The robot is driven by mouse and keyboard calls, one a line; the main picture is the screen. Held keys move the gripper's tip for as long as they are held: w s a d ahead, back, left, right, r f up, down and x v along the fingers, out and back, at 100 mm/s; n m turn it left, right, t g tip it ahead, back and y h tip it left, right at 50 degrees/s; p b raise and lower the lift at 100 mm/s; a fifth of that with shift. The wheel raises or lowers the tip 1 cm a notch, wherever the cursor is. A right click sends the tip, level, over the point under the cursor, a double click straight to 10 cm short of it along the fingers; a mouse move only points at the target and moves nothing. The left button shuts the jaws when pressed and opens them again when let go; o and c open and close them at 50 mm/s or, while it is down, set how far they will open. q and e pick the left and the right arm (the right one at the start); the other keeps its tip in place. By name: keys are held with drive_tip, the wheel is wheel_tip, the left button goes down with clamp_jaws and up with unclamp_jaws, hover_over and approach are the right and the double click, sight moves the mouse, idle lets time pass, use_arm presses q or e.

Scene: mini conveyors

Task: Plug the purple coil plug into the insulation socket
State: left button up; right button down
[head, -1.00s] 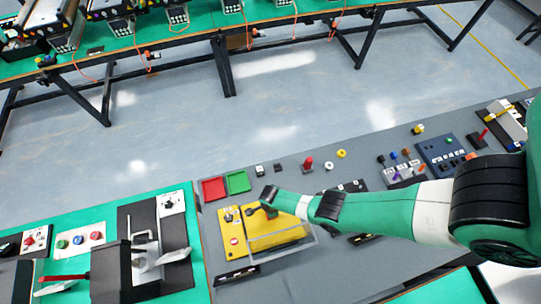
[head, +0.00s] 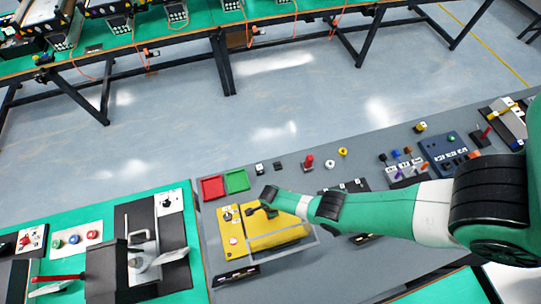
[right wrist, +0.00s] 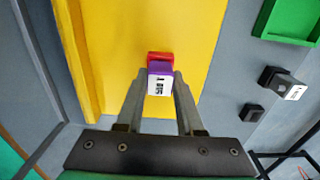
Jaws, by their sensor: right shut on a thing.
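The purple coil plug (right wrist: 160,70) has a white label face and is held between the fingertips of my right gripper (right wrist: 158,88) in the right wrist view. A red piece (right wrist: 160,55) sits directly against its far end; I cannot tell whether it is part of the plug or a separate thing. Behind them is the yellow panel (right wrist: 125,25). In the head view my right gripper (head: 266,207) is over the yellow unit (head: 275,236), and the plug is too small to make out. I cannot identify the insulation socket for certain. My left gripper is not in view.
Red (head: 212,187) and green (head: 237,181) trays stand behind the yellow unit. Small dark blocks (head: 279,167) and a red-topped piece (head: 308,161) lie to their right. A blue panel (head: 447,152) is further right. My right arm covers part of the grey table.

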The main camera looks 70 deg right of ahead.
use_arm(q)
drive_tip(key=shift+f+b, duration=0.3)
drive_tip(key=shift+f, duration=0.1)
use_arm(e)
drive_tip(key=shift+f, duration=0.4)
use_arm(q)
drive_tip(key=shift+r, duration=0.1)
use_arm(e)
drive_tip(key=shift+c, duration=2.3)
unclamp_jaws()
drive_tip(key=shift+r, duration=0.1)
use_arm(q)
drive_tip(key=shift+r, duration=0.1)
